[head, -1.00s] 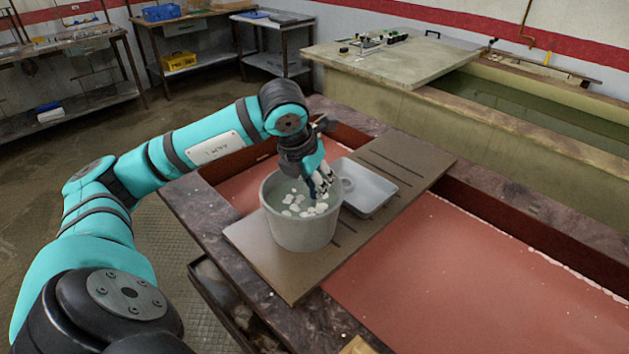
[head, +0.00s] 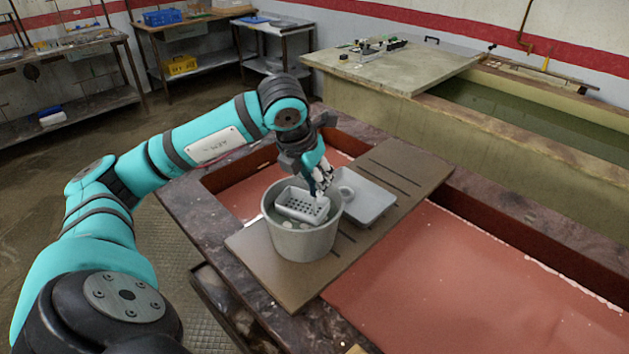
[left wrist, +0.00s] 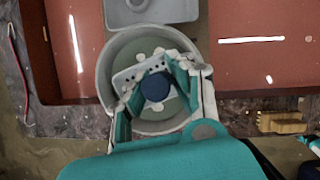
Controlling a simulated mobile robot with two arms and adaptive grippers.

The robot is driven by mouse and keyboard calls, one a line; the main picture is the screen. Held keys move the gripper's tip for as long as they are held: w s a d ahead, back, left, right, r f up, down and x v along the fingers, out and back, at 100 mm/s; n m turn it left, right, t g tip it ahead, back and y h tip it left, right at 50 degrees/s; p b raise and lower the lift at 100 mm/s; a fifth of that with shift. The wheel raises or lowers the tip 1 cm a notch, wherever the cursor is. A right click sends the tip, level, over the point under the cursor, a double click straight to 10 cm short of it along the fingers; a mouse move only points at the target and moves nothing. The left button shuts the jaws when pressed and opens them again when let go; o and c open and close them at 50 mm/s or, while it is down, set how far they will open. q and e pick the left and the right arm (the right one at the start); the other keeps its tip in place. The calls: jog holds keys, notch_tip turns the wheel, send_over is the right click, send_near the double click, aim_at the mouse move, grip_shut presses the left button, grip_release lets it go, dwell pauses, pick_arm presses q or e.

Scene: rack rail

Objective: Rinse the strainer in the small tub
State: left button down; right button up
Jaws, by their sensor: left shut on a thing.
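The strainer (head: 302,206) is a pale box-shaped basket with rows of dark holes. It sits tilted inside the mouth of the small tub (head: 303,244), a round grey bucket, with its upper part near the rim. My left gripper (head: 321,187) reaches down over the tub's far right side and is shut on the strainer. In the left wrist view the fingers close around a dark blue round knob (left wrist: 155,87), with the strainer's perforated edge (left wrist: 128,77) behind it. Greenish liquid (left wrist: 150,48) shows in the tub.
The tub stands on a grey-brown slotted board (head: 280,272) across a red-floored basin (head: 440,290). A long water trough (head: 540,120) is behind.

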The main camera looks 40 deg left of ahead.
pick_arm(q)
jog(key=shift+r+p, duration=1.4)
jog(key=shift+r, duration=0.9)
pick_arm(e)
notch_tip(320, 180, up, 3)
jog(key=shift+r, duration=0.1)
pick_arm(q)
jog(key=shift+s+a+f+b, duration=0.1)
jog(key=shift+s+f+b, duration=0.1)
jog(key=shift+b, duration=0.15)
jog(key=s+a+b, duration=0.2)
jog(key=s+b, duration=2.3)
jog(key=s, duration=0.1)
jog(key=shift+s+a+f, duration=0.15)
jog(key=shift+s+a, duration=0.25)
pick_arm(e)
notch_tip(320, 180, down, 25)
jog(key=a, duration=0.2)
jog(key=shift+s+a, duration=0.2)
pick_arm(q)
jog(key=shift+b, duration=0.3)
pick_arm(e)
jog(key=shift+c, duration=0.4)
